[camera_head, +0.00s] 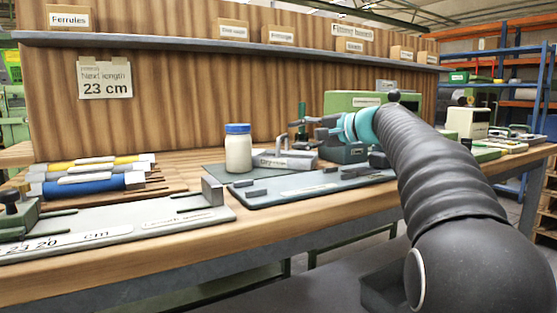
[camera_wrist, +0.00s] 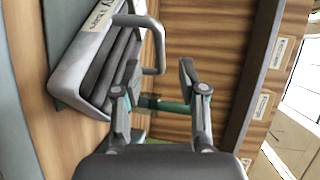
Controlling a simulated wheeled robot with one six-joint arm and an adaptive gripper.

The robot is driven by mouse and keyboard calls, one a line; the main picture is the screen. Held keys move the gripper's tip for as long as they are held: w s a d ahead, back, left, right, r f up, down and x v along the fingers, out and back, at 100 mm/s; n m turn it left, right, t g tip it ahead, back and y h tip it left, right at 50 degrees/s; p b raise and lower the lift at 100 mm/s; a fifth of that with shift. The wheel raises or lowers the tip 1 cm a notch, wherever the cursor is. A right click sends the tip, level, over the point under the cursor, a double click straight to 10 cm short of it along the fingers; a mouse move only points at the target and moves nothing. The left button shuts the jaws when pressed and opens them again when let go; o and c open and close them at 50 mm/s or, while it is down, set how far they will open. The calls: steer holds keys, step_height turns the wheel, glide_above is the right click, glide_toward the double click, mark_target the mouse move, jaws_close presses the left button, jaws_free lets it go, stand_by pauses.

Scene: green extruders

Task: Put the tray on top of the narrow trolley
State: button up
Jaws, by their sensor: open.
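A grey tray (camera_head: 287,163) with a partly readable label sits on the workbench, right of a white jar. In the wrist view the tray (camera_wrist: 64,84) shows a raised handle (camera_wrist: 159,42) and dark rolls inside. My gripper (camera_head: 305,129) is just above the tray in the head view. In the wrist view my gripper (camera_wrist: 158,84) has its fingers spread, with the handle close by the left finger; I cannot tell if they touch. Nothing is held. I cannot make out a narrow trolley in either view.
The white jar (camera_head: 238,150) with a blue lid stands close left of the tray. A green machine (camera_head: 350,103) stands behind my gripper. Fixture plates and blue and yellow tools (camera_head: 95,183) lie along the bench (camera_head: 270,240). A shelf (camera_head: 200,43) with boxes overhangs the back.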

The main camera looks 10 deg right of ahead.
mark_target(285, 137)
steer(key=x, duration=0.5)
steer(key=shift+a+f, duration=0.15)
steer(key=shift+a, duration=0.05)
steer(key=shift+s, duration=0.1)
jaws_close()
